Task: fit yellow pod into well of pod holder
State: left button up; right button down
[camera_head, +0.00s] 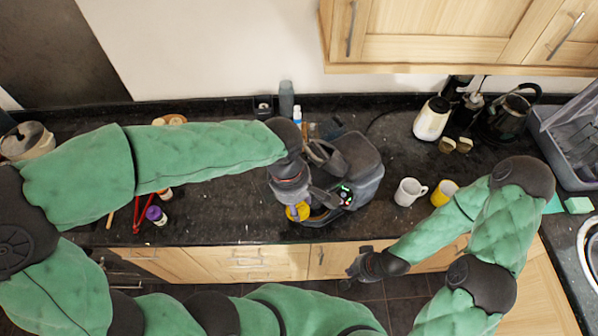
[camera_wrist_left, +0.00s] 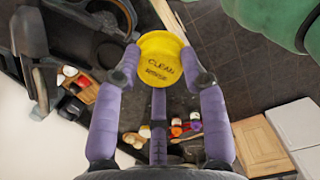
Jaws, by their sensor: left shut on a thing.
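The yellow pod (camera_head: 297,212), a short round piece, is held by my left gripper (camera_head: 293,208) near the counter's front edge. In the left wrist view the pod (camera_wrist_left: 160,60) shows dark lettering, the word "CLEAN" on top, and sits between the two purple fingers, which are shut on it. A dark coffee machine (camera_head: 362,160) stands just right of the gripper. Its dark curved front part (camera_head: 322,218) lies beside the pod; I cannot make out the well of the pod holder. My right gripper (camera_head: 362,268) hangs in front of the counter, away from the pod; its opening is unclear.
A white mug (camera_head: 408,192) and a yellow mug (camera_head: 445,192) stand right of the machine. A purple-capped jar (camera_head: 155,214) stands at left. The front counter between jar and left gripper is clear.

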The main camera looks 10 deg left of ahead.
pick_arm(q)
jog(key=w+a+f, duration=0.1)
jog(key=w+f, duration=0.1)
jog(key=w, duration=0.2)
jog(key=w+a+f+p, duration=0.1)
jog(key=w+f, duration=0.2)
jog(key=w+a+f+p, duration=0.1)
jog(key=w+f, duration=0.2)
jog(key=w, duration=0.1)
jog(key=shift+w+a+f, duration=0.15)
jog(key=shift+w+a, duration=0.15)
jog(key=shift+w+a+f, duration=0.15)
jog(key=shift+w+f, duration=0.4)
jog(key=shift+f, duration=0.15)
jog(key=shift+w+f+p, duration=0.15)
jog(key=shift+f+p, duration=0.45)
jog(key=shift+f, duration=0.95)
